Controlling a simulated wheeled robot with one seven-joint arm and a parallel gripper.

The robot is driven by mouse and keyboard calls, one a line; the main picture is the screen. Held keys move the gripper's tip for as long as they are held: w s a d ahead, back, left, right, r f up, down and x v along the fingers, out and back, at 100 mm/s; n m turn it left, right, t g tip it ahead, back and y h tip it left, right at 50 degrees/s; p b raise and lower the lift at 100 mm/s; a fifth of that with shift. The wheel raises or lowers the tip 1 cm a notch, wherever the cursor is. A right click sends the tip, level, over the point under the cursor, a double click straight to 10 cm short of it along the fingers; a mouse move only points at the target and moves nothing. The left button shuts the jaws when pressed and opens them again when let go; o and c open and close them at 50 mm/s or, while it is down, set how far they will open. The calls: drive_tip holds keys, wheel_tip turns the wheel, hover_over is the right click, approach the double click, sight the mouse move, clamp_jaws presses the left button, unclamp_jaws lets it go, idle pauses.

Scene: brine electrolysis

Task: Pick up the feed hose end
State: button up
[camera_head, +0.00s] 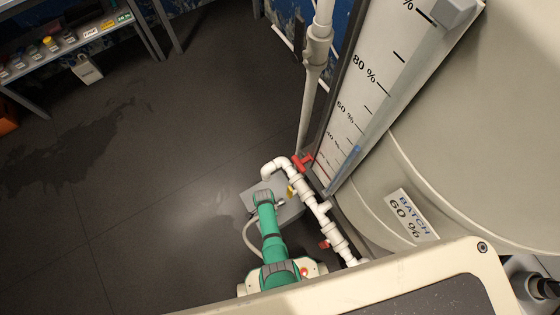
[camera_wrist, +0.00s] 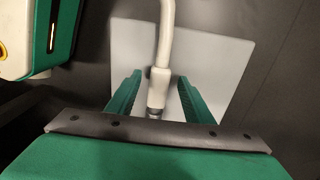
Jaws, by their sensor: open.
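The feed hose end (camera_wrist: 158,88) shows in the wrist view as a cream tube with a wider collar and a metallic tip. It lies between the two green fingers of my gripper (camera_wrist: 159,80). The fingers are open, with a visible gap on each side of the hose end. The tip partly disappears behind the dark front edge of the gripper. In the head view, a pale hose (camera_head: 247,234) curves beside my green arm; my gripper's fingers cannot be made out there.
A light grey plate (camera_wrist: 215,60) lies behind the hose end. White piping (camera_head: 308,190) with red valve handles stands just right of my arm. A large tank (camera_head: 450,130) with a percent scale (camera_head: 362,85) fills the right. Open dark floor (camera_head: 150,190) lies left; a shelf (camera_head: 70,45) stands upper left.

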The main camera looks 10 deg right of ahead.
drive_tip(key=shift+f, duration=0.15)
drive_tip(key=shift+c, duration=0.6)
drive_tip(key=c, duration=1.1)
clamp_jaws()
